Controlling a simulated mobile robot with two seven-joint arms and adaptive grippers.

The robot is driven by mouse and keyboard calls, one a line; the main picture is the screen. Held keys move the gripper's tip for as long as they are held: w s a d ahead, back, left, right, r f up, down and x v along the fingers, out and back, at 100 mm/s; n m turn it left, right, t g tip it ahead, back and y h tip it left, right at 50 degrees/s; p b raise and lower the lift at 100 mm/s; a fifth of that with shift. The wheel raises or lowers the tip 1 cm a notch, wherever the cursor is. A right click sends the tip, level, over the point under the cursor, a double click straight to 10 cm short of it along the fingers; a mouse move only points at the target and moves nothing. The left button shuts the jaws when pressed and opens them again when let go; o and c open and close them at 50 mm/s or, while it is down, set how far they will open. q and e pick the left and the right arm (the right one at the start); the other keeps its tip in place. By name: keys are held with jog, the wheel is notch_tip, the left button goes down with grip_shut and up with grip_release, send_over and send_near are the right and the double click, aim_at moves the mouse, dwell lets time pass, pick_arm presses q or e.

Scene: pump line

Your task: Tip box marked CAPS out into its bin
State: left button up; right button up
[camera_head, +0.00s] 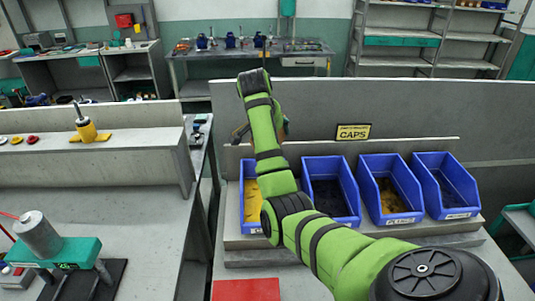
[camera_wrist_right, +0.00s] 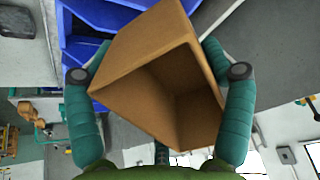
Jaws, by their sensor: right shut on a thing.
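My right gripper (camera_wrist_right: 160,72) is shut on a brown cardboard box (camera_wrist_right: 135,60), with one teal finger on each side. The box is tilted, and its open mouth faces down and right in the wrist view. I see bare inner walls and no contents. No marking is readable on it. In the head view my right arm hides most of the gripper and box. A sign reading CAPS (camera_head: 353,132) stands above blue bins. Below it are a bin with dark contents (camera_head: 340,221) and a bin with yellow contents (camera_head: 403,217). My left gripper is not in view.
Another blue bin with dark contents (camera_head: 460,212) stands at the right end. A bin with yellow contents (camera_head: 249,222) is partly behind my arm. A red mat (camera_head: 246,290) lies in front.

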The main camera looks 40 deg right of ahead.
jog(key=shift+r+y, duration=0.1)
jog(key=shift+y, duration=0.2)
jog(key=shift+r+g+y+p, duration=0.3)
jog(key=shift+r+y+p, duration=0.1)
jog(key=shift+y+p, duration=0.4)
jog(key=shift+y, duration=0.4)
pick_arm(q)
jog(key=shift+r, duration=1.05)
pick_arm(e)
jog(key=shift+r+g+y, duration=0.1)
jog(key=shift+g+y, duration=0.4)
jog(key=shift+y, duration=0.6)
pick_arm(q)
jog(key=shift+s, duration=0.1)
pick_arm(e)
jog(key=shift+s, duration=0.1)
